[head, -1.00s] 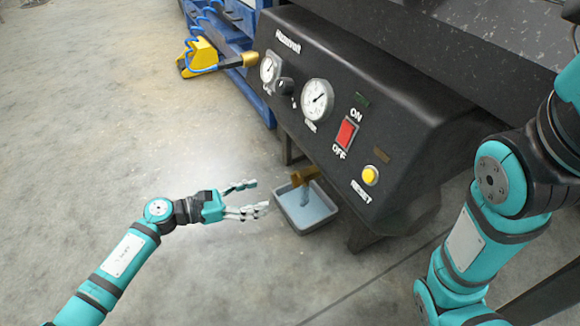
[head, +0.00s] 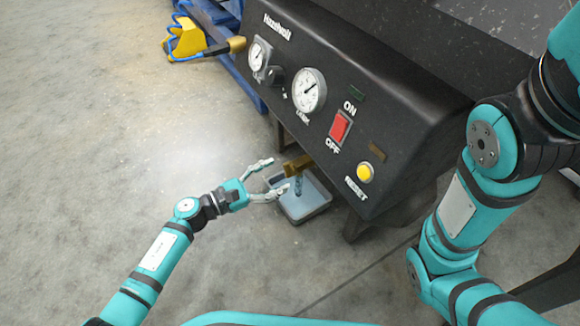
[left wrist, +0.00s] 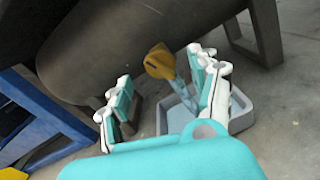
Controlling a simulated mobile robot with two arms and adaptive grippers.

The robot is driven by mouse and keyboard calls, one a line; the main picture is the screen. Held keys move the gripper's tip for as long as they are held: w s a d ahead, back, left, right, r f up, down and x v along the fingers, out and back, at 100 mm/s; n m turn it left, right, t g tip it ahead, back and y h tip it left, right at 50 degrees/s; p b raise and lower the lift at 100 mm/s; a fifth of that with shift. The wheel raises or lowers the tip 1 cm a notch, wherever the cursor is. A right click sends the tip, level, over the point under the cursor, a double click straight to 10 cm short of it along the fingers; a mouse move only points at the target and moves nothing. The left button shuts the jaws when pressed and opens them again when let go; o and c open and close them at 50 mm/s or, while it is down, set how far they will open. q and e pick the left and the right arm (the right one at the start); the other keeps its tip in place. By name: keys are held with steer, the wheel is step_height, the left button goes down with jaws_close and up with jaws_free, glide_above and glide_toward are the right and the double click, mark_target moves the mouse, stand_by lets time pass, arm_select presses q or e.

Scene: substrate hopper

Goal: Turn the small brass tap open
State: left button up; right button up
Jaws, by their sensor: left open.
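The small brass tap (head: 296,166) sticks out under the lower edge of the black machine, above a grey tray. A blue-grey part (head: 299,186) hangs below its brass body; I cannot tell whether it is the handle or a stream. My left gripper (head: 275,178) is open and empty, its fingertips just left of the tap and apart from it. In the left wrist view the tap (left wrist: 160,63) shows beyond and between the two spread fingers (left wrist: 160,95). My right arm comes down at the right of the head view; its gripper is out of the picture.
The grey tray (head: 322,205) stands on the concrete floor below the tap. The machine's panel (head: 290,50) has gauges, a red switch (head: 340,127) and a yellow reset button (head: 365,172) above. A machine leg (head: 354,226) stands right of the tray.

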mark_target(285, 171)
arm_select(q)
steer(key=x, duration=0.5)
steer(key=shift+w+d, duration=0.1)
steer(key=shift+w, duration=0.05)
steer(key=c, duration=1.2)
steer(key=n, duration=0.2)
steer(key=shift+n+p, duration=0.3)
steer(key=shift+p, duration=0.1)
steer(key=shift+n, duration=0.8)
steer(key=o, duration=1.2)
